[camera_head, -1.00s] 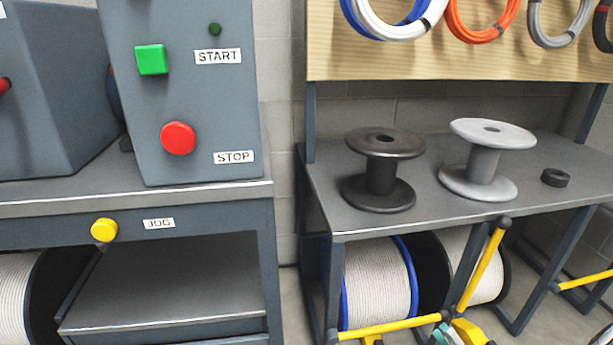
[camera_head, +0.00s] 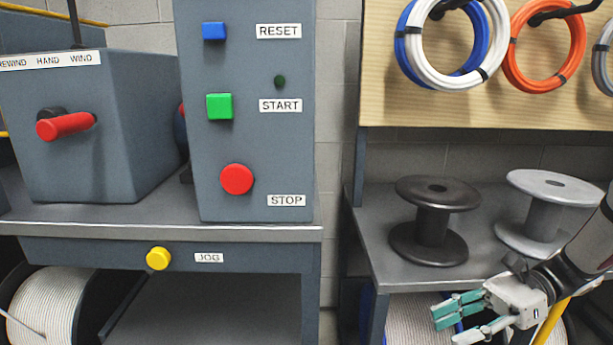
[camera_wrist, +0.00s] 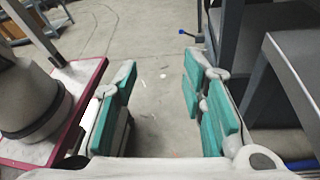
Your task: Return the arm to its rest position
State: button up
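My gripper (camera_head: 457,323) is at the lower right of the head view, in front of the spool bench's front edge, with teal finger pads. In the wrist view my gripper (camera_wrist: 160,105) is open, its two fingers well apart. Nothing is between them but the grey floor (camera_wrist: 150,60) below. My arm comes in from the right edge of the head view and partly hides the bench and the reel under it. The rest position itself is not marked in either view.
A control box with a blue RESET button (camera_head: 215,31), green START button (camera_head: 220,106) and red STOP button (camera_head: 237,179) stands left. A yellow JOG button (camera_head: 159,258) is below. A black spool (camera_head: 432,235) and grey spool (camera_head: 541,228) stand on the bench (camera_head: 385,262).

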jog(key=s+a+r+n+g+h, duration=0.1)
jog(key=s+a+r+n+h, duration=0.4)
jog(key=s, duration=0.3)
jog(key=s+a+r+n+h, duration=0.3)
jog(key=s+r+n+h, duration=0.1)
jog(key=s+n+h, duration=0.3)
jog(key=s+d+n+t+h, duration=0.35)
jog(key=s+n, duration=0.25)
jog(key=s, duration=0.3)
notch_tip(320, 180, up, 40)
jog(key=t+p, duration=0.4)
jog(key=p, duration=3.4)
jog(key=shift+w+a+f+y+p, duration=0.25)
jog(key=shift+w+a+y+p, duration=0.1)
jog(key=shift+y, duration=0.1)
